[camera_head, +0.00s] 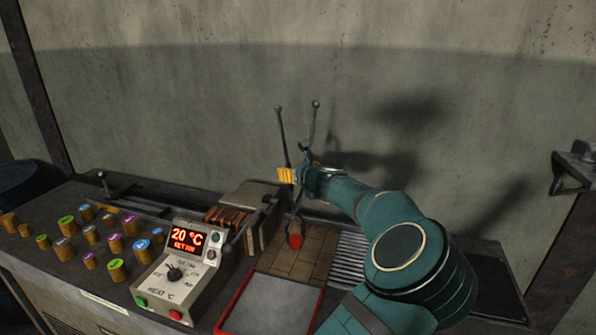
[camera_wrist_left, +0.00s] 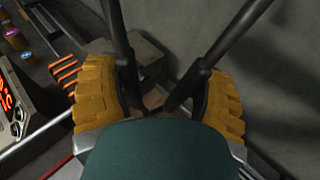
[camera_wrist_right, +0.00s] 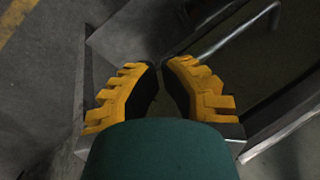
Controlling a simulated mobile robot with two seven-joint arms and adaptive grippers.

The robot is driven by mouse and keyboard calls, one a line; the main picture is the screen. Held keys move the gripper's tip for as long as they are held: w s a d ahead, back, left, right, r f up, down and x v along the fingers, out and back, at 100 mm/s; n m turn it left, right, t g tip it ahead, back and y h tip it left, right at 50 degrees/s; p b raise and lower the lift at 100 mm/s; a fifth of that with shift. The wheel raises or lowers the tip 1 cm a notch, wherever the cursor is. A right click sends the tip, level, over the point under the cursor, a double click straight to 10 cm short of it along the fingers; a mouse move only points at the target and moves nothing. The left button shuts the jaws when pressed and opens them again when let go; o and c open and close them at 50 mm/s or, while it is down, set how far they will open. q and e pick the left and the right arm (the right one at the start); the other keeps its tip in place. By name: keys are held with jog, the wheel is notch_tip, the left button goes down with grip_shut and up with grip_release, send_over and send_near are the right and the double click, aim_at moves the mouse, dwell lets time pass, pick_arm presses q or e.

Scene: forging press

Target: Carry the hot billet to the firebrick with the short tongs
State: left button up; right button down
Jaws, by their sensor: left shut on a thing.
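My left gripper (camera_head: 293,176) is shut on the short tongs (camera_head: 282,135), with its yellow fingers on both sides of them. The tongs stand steeply, handle ends up and jaws down; their two bars also show in the left wrist view (camera_wrist_left: 121,45). The small red billet (camera_head: 295,241) is at the tongs' lower end, over the brown firebrick (camera_head: 288,266). I cannot tell whether it touches the brick. It is not clearly visible in the left wrist view. My right gripper (camera_wrist_right: 161,68) shows only in its wrist view, empty, its fingertips close together.
A heater with glowing orange coils (camera_head: 226,217) stands left of the firebrick. A control box (camera_head: 180,270) reads 20 °C. Several colour-topped cylinders (camera_head: 117,270) stand at the left. A red-edged tray (camera_head: 272,305) is in front, and a ribbed grate (camera_head: 346,258) is at the right.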

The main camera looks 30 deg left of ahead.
pick_arm(q)
jog(key=shift+f, duration=0.35)
dwell(0.3)
jog(key=shift+f+b, duration=1)
jog(key=shift+b, duration=0.1)
jog(key=c, duration=1)
jog(key=o, duration=1)
jog(key=shift+c, duration=0.2)
jog(key=shift+o, duration=0.3)
jog(key=shift+o, duration=0.4)
jog(key=shift+w+a+r, duration=0.1)
jog(key=shift+w+a, duration=0.25)
jog(key=shift+a, duration=0.1)
grip_shut()
